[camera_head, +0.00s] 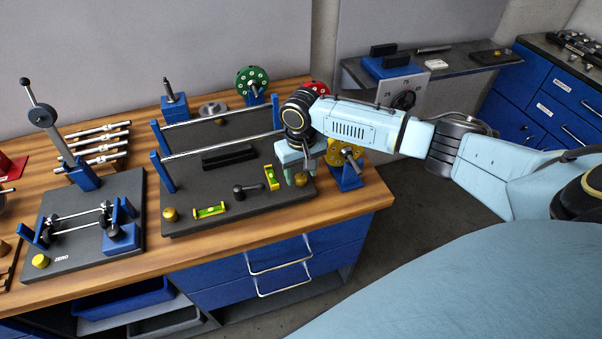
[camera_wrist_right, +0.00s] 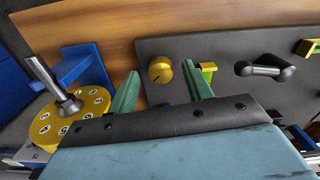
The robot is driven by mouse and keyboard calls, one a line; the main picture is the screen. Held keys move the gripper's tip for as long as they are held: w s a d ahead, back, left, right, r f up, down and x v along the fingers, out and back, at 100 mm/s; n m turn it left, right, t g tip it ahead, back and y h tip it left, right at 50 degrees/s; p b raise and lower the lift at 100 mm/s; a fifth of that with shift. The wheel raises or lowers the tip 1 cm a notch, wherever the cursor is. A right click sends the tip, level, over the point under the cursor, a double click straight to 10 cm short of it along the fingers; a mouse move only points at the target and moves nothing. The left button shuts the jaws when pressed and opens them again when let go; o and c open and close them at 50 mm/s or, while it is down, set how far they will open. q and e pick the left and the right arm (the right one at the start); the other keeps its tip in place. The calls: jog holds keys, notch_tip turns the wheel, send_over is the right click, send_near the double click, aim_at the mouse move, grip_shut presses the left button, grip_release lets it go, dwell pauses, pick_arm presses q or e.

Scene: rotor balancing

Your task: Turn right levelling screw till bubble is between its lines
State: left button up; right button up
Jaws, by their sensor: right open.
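The right levelling screw is a brass knob (camera_wrist_right: 160,69) at the near right corner of the dark base plate (camera_head: 238,208). In the head view my right gripper (camera_head: 299,174) is above that corner, pointing down, and mostly hides the knob. In the right wrist view the knob appears between the two open green fingers, with gaps on both sides. A yellow-green level (camera_head: 210,210) lies along the plate's front edge and another level (camera_head: 271,177) lies crosswise near the gripper. The bubbles are too small to place against their lines. My left gripper is out of view.
The left brass screw (camera_head: 170,214) is at the plate's other front corner. A black lever (camera_head: 250,190) lies between the levels. A yellow numbered disc (camera_wrist_right: 75,118) on a blue stand is close beside my gripper. Rails on blue posts (camera_head: 163,172) stand behind.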

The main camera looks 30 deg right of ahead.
jog(key=shift+f, duration=0.45)
jog(key=c, duration=1)
jog(key=shift+o, duration=0.2)
jog(key=shift+r, duration=0.1)
